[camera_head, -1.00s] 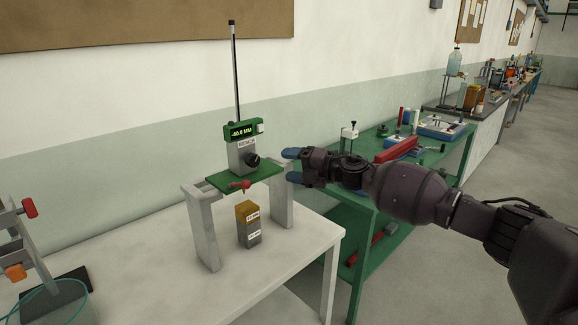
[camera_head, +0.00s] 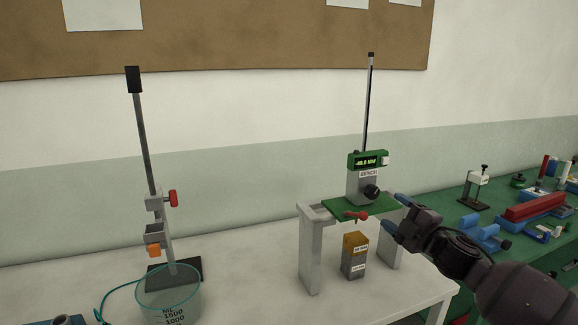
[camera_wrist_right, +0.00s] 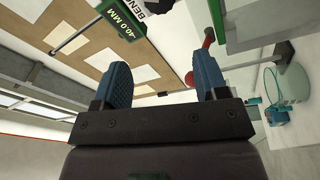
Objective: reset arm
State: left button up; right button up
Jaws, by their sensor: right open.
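My right gripper (camera_head: 394,214) is open and empty in the head view, its blue fingertips close to the right side of the height gauge stand. The right wrist view shows both blue fingers (camera_wrist_right: 164,85) spread apart with nothing between them. The gauge (camera_head: 361,186) has a green display, a black knob and a tall rod, and sits on a green plate (camera_head: 345,206) across a grey bridge stand (camera_head: 309,252). I cannot tell whether the fingers touch the stand. My left gripper is not in view.
A brown-topped grey block (camera_head: 355,256) stands under the bridge. At left are a rod stand (camera_head: 170,250) with clamps and a glass beaker (camera_head: 168,298). A green bench (camera_head: 500,222) with blue and red tools is at right. The white table (camera_head: 240,285) is clear between beaker and bridge.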

jog(key=s+a+f+m+g+h, duration=0.1)
jog(key=s+f+m+h, duration=0.4)
jog(key=s+f+m, duration=1)
jog(key=s+d+f+m+g+h, duration=0.3)
jog(key=s+f+g+h, duration=0.1)
jog(key=s+f, duration=1.5)
jog(key=s, duration=0.4)
jog(key=shift+f+m+g, duration=0.15)
jog(key=shift+m+g, duration=0.15)
jog(key=shift+m, duration=0.1)
jog(key=shift+d, duration=0.1)
